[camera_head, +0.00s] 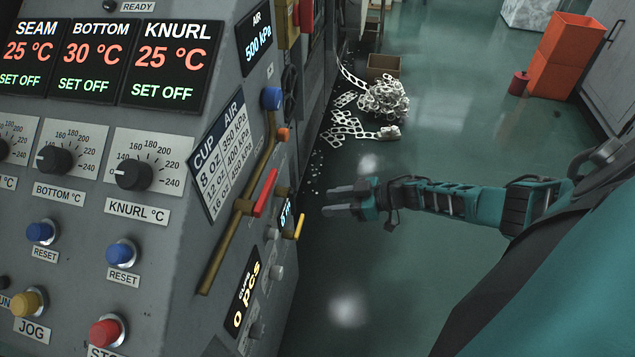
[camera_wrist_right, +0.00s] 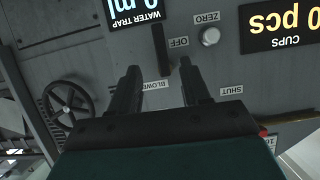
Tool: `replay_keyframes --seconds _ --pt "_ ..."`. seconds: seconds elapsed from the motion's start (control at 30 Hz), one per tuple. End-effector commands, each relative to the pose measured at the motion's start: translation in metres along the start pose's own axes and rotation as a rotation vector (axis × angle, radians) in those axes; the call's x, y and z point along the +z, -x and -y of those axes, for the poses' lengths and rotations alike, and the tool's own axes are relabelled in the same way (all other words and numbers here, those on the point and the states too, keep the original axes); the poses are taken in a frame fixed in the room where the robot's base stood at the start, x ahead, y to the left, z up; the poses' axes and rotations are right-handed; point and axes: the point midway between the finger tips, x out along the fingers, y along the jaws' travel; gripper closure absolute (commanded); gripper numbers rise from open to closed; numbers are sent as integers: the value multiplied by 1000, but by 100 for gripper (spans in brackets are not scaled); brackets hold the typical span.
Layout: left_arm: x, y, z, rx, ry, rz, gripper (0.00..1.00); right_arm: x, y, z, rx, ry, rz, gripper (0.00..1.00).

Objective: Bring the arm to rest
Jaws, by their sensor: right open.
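My right gripper (camera_head: 340,201) is open and empty in the head view. Its arm (camera_head: 450,200) comes in from the right and its fingers point left at the side of the machine (camera_head: 190,240). In the right wrist view my right gripper (camera_wrist_right: 155,80) shows two dark fingers apart, with nothing between them. Past the fingers is the grey machine panel (camera_wrist_right: 70,50) with a dark lever (camera_wrist_right: 160,50) near the OFF and BLOWER labels. I cannot tell the exact gap from fingers to panel. My left gripper is not in view.
The machine front carries knobs, buttons and displays reading SET OFF. Its side has a red-handled lever (camera_head: 265,192) and a yellow-handled lever (camera_head: 299,226). Scrap sheets (camera_head: 380,102) lie on the floor behind. The floor between is open.

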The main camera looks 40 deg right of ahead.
Motion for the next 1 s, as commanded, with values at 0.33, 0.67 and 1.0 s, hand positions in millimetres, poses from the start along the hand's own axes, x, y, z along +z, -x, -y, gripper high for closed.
replay_keyframes --seconds 0.33,0.67,1.0 --pt "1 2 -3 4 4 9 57 0 10 0 0 -1 -1 53" --pt "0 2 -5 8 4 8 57 0 10 0 0 0 -1 53" --pt "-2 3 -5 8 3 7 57 -3 -40 75 70 -6 -79 53"
